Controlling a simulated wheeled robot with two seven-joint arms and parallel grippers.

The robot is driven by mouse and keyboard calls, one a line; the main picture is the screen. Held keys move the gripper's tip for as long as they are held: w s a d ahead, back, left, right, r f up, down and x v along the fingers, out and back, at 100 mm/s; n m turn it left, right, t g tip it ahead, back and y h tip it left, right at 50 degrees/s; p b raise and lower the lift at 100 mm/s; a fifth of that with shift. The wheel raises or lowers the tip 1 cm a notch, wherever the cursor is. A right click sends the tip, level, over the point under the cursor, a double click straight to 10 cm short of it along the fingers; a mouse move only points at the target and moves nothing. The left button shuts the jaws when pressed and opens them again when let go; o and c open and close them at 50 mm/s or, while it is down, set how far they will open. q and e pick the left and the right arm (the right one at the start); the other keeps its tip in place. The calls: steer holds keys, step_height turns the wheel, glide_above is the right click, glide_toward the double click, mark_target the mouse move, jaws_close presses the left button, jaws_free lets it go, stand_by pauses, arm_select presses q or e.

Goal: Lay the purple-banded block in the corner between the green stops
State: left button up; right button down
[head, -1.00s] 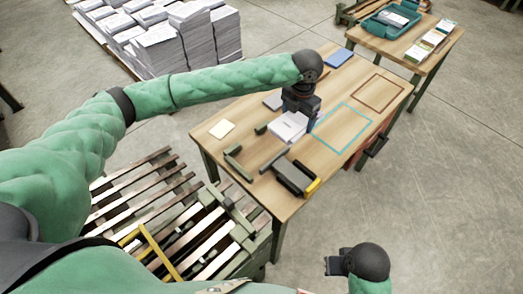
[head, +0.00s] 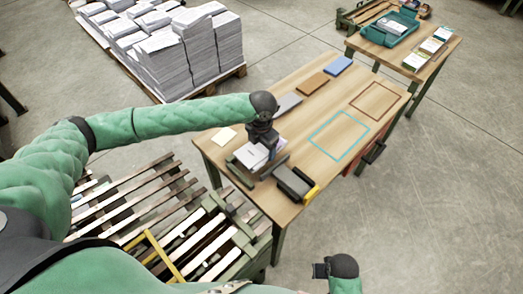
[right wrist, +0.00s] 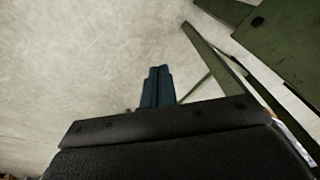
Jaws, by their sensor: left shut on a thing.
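My left gripper (head: 264,146) is shut on the white paper block (head: 249,157) at the near-left part of the wooden table. The block's purple band is hard to make out at this size. A long green stop (head: 238,173) lies along the block's near-left side. The other green stop is mostly hidden by the block and gripper. I cannot tell whether the block touches the stops or the table. My right gripper (head: 321,270) is off the table's near side, empty; its blue fingers (right wrist: 157,86) are together in the right wrist view.
A dark bar (head: 274,167) lies right of the block, and a black device with a yellow end (head: 295,183) beyond it. A pale note (head: 223,136), grey (head: 287,103), brown (head: 313,84) and blue (head: 338,65) blocks lie along the far-left side. Teal (head: 339,135) and brown (head: 377,101) outlines are empty.

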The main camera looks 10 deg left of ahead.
mark_target(261, 152)
arm_select(q)
steer(key=shift+f+p, duration=0.5)
steer(key=shift+f, duration=1.15)
arm_select(e)
steer(key=shift+s+d+f, duration=0.1)
steer(key=shift+s+f, duration=0.05)
steer(key=shift+f, duration=1.05)
steer(key=shift+s+d+f, duration=0.1)
steer(key=shift+s+f, duration=0.05)
steer(key=shift+f, duration=1.05)
arm_select(q)
steer(key=shift+f, duration=0.1)
steer(key=o, duration=1)
steer(key=shift+c, duration=0.2)
arm_select(e)
steer(key=shift+s, duration=0.1)
arm_select(q)
steer(key=shift+r, duration=0.3)
steer(key=shift+r+b, duration=0.45)
steer(key=shift+r, duration=0.5)
step_height(261, 152, up, 10)
steer(key=shift+f+b, duration=0.15)
steer(key=shift+b, duration=1)
arm_select(e)
step_height(261, 152, up, 13)
steer(key=shift+a, duration=0.3)
